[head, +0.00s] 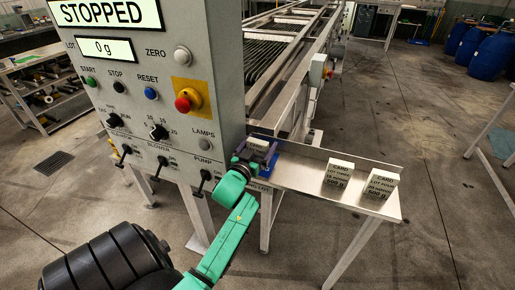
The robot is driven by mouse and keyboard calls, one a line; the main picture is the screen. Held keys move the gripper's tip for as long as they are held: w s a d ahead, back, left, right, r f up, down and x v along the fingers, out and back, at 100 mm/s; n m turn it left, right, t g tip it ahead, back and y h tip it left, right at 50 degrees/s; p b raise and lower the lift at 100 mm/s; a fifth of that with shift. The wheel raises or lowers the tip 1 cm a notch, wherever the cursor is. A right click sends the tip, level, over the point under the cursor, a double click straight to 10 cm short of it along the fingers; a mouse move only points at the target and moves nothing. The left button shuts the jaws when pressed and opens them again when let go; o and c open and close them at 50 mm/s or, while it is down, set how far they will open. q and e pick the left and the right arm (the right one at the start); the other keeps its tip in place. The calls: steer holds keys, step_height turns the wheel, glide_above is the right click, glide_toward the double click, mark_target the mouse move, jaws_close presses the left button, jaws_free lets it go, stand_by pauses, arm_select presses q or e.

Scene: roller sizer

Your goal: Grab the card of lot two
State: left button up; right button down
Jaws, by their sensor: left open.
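A pale block-like card (258,143) stands at the left end of the steel shelf, by the control box. Its front is mostly hidden behind my left gripper, so I cannot read its lot. My left gripper (256,163) is open, right in front of this card; I cannot tell whether the fingers touch it. Two similar cards stand to the right on the shelf: the lot three card (339,177) and the lot four card (381,184). My right gripper is not in view.
The steel shelf (303,178) has a raised back edge and bare room between the cards. The grey control box (215,115) with knobs and switches stands close on the left, its display reading STOPPED. The roller machine (285,45) runs behind. Blue barrels (489,55) stand far right.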

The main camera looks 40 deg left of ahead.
arm_select(q)
steer(key=shift+w+a+f, duration=0.15)
steer(key=shift+w+a, duration=0.05)
steer(key=shift+w, duration=0.45)
steer(key=shift+s, duration=0.1)
steer(key=c, duration=1.1)
